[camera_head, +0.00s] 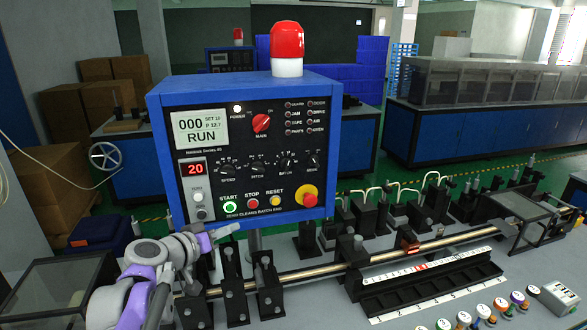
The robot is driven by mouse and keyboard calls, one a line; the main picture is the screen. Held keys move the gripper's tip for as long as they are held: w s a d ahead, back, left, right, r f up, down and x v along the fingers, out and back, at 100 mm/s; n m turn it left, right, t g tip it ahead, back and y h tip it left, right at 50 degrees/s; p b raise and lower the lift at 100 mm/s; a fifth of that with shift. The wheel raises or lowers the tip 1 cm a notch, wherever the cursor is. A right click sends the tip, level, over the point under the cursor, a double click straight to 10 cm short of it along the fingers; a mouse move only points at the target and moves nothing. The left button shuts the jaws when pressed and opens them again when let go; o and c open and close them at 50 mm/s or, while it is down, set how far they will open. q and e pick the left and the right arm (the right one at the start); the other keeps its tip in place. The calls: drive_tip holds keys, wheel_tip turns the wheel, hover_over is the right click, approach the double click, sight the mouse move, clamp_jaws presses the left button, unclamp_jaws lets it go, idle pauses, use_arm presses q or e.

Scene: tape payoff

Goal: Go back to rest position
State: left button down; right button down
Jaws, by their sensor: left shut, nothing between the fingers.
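My left arm comes in at the lower left, grey with purple parts. My left gripper (230,231) is at its end, in front of the lower left edge of the blue control box (330,88). Its fingers look closed and I see nothing held in them. It is just below the green START button (231,207); I cannot tell whether it touches the box. My right gripper is not in view.
A red lamp (287,47) tops the box. A metal rail with black brackets (266,285) runs rightward near my gripper. A clear-lidded box (45,290) stands at lower left. Coloured knobs and a grey switch box (559,298) lie at lower right.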

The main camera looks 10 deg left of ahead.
use_arm(q)
drive_tip(key=s+d+f+m+g+y, duration=0.1)
drive_tip(key=s+d+f+g, duration=0.3)
drive_tip(key=s+f, duration=0.6)
drive_tip(key=s+d+f+m+g+y, duration=0.1)
drive_tip(key=s+d+f+g+y, duration=0.2)
drive_tip(key=s+f, duration=0.8)
drive_tip(key=s+d, duration=0.1)
drive_tip(key=s, duration=0.2)
drive_tip(key=shift+s+d+f+g, duration=0.25)
drive_tip(key=shift+d+g, duration=0.15)
